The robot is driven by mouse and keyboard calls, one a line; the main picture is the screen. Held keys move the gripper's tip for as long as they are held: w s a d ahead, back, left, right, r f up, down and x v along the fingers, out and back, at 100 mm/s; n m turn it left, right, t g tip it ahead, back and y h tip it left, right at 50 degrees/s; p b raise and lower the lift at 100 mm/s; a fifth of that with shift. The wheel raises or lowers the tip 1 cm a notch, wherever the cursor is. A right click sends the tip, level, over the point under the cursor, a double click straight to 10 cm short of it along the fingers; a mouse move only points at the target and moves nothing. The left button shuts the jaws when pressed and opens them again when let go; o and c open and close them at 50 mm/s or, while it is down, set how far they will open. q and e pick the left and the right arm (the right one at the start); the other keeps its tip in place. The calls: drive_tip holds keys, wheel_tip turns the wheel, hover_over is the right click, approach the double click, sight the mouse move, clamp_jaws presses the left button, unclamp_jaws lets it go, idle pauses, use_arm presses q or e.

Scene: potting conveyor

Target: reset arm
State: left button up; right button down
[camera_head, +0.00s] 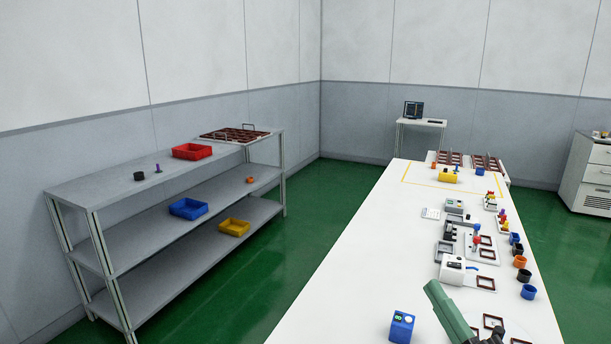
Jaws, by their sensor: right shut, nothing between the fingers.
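My right gripper (489,339) shows at the bottom edge of the head view, at the end of a green arm link of mine. It is dark, partly cut off by the frame, and shut with nothing in it. It is over the near part of the long white table (340,290). A blue box with a small display (402,326) stands to its left, apart from it. My left gripper is not in view.
The table carries a white device (452,269), a yellow block (448,176) and several round pots along the right edge, one blue (528,292). A grey shelf (110,190) with red (192,152), blue and yellow bins stands left. Green floor between is clear.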

drive_tip(key=s+d+f+m+g+h, duration=0.3)
drive_tip(key=d+f+m+h, duration=0.15)
drive_tip(key=f+m, duration=0.25)
drive_tip(key=s+d+f+m+g+h, duration=0.3)
drive_tip(key=d+f+m+g+h, duration=0.1)
drive_tip(key=f+m+h, duration=0.25)
drive_tip(key=s+a+f+m+g, duration=0.1)
drive_tip(key=s+f+g, duration=0.1)
drive_tip(key=f, duration=0.1)
drive_tip(key=s+f+g+y, duration=0.1)
drive_tip(key=s+f, duration=0.2)
drive_tip(key=s+a+f+m+g, duration=0.1)
drive_tip(key=s+f+g, duration=0.1)
drive_tip(key=f, duration=0.2)
drive_tip(key=shift+s+a+m+g+y, duration=0.3)
drive_tip(key=shift+s+a+m+y, duration=0.05)
drive_tip(key=shift+s+y, duration=0.05)
drive_tip(key=s+a+f+g+y, duration=0.3)
drive_tip(key=s+a+f+g, duration=0.2)
drive_tip(key=s, duration=0.5)
drive_tip(key=w+a+f+t+y, duration=0.1)
drive_tip(key=w+a+f+t, duration=0.1)
drive_tip(key=f, duration=0.3)
drive_tip(key=w+a+f+t, duration=0.2)
drive_tip(key=f+t, duration=0.1)
drive_tip(key=f, duration=0.3)
drive_tip(key=shift+a+y, duration=0.3)
drive_tip(key=shift+y, duration=0.1)
